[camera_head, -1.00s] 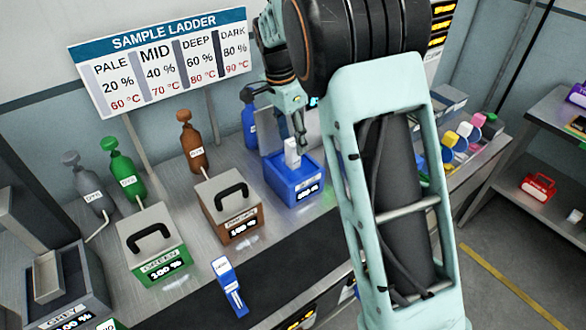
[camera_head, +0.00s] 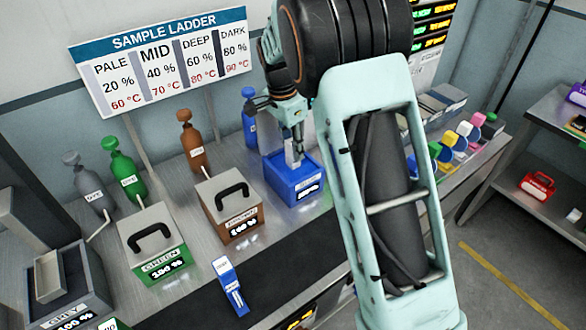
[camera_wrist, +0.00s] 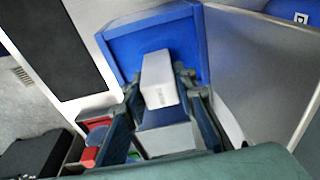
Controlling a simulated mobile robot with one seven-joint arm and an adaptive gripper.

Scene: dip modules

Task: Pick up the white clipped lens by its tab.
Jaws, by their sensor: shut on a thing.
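A white block-like tab (camera_head: 294,159) stands upright at the blue tank (camera_head: 294,187) on the bench. My gripper (camera_head: 297,145) points down from above and is shut on this tab. In the wrist view the tab (camera_wrist: 159,78) sits between my two fingertips (camera_wrist: 158,88), with small marks on its face, over the blue tank (camera_wrist: 118,52). I take it for the tab of the white clipped lens. The lens below it is hidden, and I cannot tell how deep it sits in the tank.
A brown tank (camera_head: 229,217) and a green tank (camera_head: 157,248) with black handles stand to the left. A blue bottle (camera_head: 249,125) stands behind the blue tank. A blue-white device (camera_head: 230,285) lies in front. Coloured clipped pieces (camera_head: 463,133) stand at the right.

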